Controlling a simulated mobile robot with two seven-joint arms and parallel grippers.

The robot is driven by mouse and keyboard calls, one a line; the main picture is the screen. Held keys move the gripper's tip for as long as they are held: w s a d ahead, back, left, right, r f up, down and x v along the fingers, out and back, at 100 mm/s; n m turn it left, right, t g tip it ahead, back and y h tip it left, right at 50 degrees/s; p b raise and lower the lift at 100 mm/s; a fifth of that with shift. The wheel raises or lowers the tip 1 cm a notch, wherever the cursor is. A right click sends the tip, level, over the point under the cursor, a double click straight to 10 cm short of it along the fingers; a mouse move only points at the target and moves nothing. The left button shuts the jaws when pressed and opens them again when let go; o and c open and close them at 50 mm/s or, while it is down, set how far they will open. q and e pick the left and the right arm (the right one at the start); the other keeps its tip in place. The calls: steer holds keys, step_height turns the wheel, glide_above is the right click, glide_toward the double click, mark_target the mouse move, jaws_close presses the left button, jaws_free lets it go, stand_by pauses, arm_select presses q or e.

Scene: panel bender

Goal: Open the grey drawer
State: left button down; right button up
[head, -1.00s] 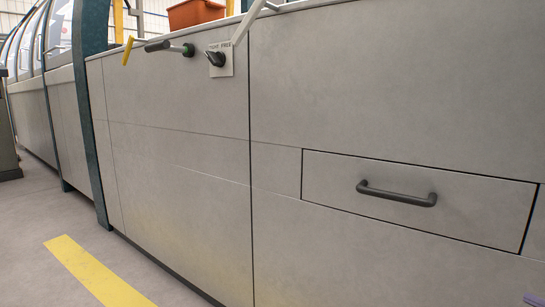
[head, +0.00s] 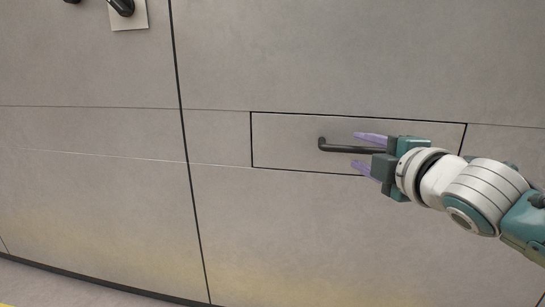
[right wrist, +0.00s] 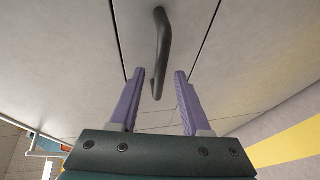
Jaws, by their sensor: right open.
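The grey drawer (head: 285,135) is closed, its front flush with the grey panel and outlined by a dark seam. Its dark bar handle (head: 345,148) runs sideways across the front; its right part is hidden behind my right gripper in the head view. My right gripper (head: 364,153) is open, its purple fingers pointing at the drawer front at the handle's right part. In the right wrist view the handle (right wrist: 162,50) reaches between the two open fingers (right wrist: 159,80), one on each side of its near end. I cannot tell whether they touch it. My left gripper is not in view.
The grey machine panel (head: 330,230) surrounds the drawer. A black knob (head: 122,6) on a pale plate is at the upper left. The floor (head: 60,285) shows at the lower left. A yellow floor stripe (right wrist: 290,140) shows in the right wrist view.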

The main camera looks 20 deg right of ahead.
steer(key=shift+b+x, duration=0.45)
steer(key=shift+x, duration=0.85)
steer(key=shift+c, duration=0.3)
jaws_close()
